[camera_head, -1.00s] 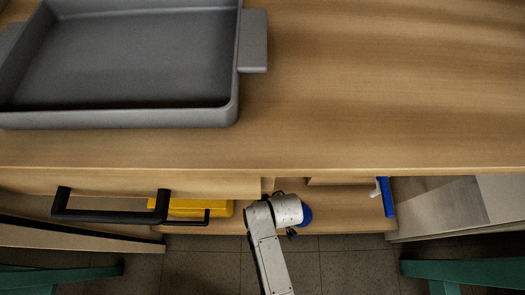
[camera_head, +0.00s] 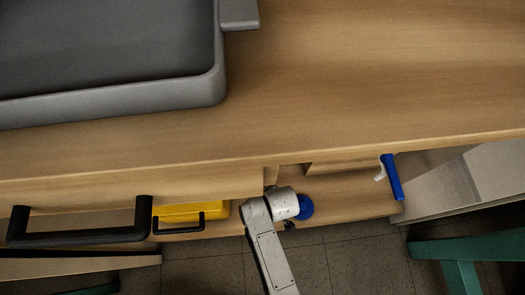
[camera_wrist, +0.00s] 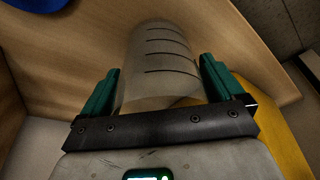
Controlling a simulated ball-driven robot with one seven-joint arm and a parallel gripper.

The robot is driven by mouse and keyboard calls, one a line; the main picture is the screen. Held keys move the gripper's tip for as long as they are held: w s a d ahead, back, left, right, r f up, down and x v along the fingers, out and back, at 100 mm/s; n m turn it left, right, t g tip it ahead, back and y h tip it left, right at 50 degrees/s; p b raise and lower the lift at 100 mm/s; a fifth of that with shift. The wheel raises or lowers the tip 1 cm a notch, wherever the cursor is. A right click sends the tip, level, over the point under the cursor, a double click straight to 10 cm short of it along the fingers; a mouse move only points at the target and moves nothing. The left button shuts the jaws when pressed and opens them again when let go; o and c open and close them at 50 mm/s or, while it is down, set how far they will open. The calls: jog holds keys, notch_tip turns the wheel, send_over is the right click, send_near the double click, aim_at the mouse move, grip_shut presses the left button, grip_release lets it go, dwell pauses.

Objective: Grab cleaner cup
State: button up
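A translucent pale cup (camera_wrist: 160,65) with dark graduation lines fills the middle of the wrist view, between the two green fingers of my gripper (camera_wrist: 158,85). One finger stands close along each side of the cup; whether they touch or press it cannot be told. In the head view, my gripper and the cup are hidden behind my own arm, which reaches into the open space under the worktop.
A yellow box (camera_head: 190,212) with a black handle stands left of my arm; a blue round thing (camera_head: 305,207) is right of it. A blue-and-white item (camera_head: 391,177) is further right. The worktop (camera_head: 380,80) and grey tray (camera_head: 190,92) are above. Green furniture (camera_head: 465,252) stands lower right.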

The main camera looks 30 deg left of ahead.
jog(key=c, duration=0.6)
jog(key=shift+c, duration=0.2)
